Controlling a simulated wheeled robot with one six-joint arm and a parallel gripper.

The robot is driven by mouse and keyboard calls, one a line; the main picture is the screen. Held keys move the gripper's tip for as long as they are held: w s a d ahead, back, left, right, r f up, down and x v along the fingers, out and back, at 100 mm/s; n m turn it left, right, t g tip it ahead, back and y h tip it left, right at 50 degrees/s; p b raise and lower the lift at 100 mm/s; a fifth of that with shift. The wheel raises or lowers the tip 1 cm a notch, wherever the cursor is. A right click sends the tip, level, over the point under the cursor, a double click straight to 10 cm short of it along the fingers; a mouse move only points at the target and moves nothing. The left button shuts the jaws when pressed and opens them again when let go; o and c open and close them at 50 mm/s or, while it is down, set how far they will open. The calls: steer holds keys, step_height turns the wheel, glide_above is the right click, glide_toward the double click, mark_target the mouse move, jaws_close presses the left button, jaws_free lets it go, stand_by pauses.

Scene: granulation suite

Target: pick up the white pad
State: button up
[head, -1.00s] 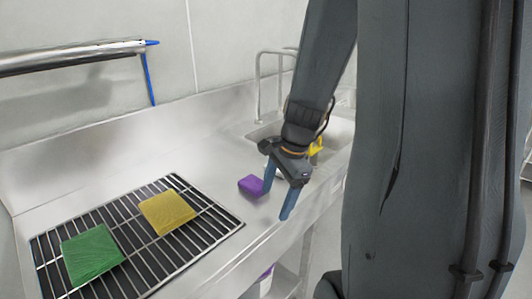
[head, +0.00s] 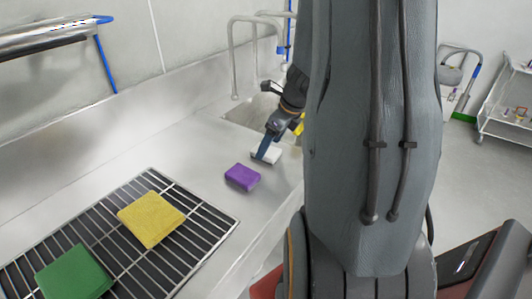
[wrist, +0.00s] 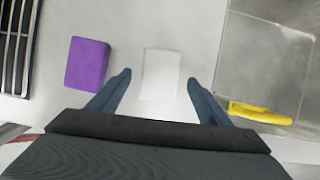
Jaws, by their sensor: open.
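The white pad (wrist: 160,74) lies flat on the steel counter in the wrist view, ahead of and between the two fingers. My gripper (wrist: 160,84) is open, with a finger on either side of the pad's near part and gaps between. I cannot tell the height of the fingertips above the counter. In the head view the white pad (head: 267,154) shows beside a blue finger of my gripper (head: 264,150). My arm hides part of the gripper there.
A purple pad (wrist: 88,63) lies left of the white pad. A yellow item (wrist: 258,113) is at the sink (wrist: 262,60) on the right. A wire rack (head: 190,262) holds a yellow pad (head: 151,218) and a green pad (head: 74,275). A tap (head: 235,55) stands behind.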

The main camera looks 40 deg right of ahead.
steer(key=shift+x, duration=1.25)
steer(key=c, duration=1.2)
steer(key=shift+d+r, duration=0.1)
step_height(320, 180, up, 10)
steer(key=shift+f, duration=0.1)
steer(key=o, duration=0.5)
steer(key=c, duration=0.3)
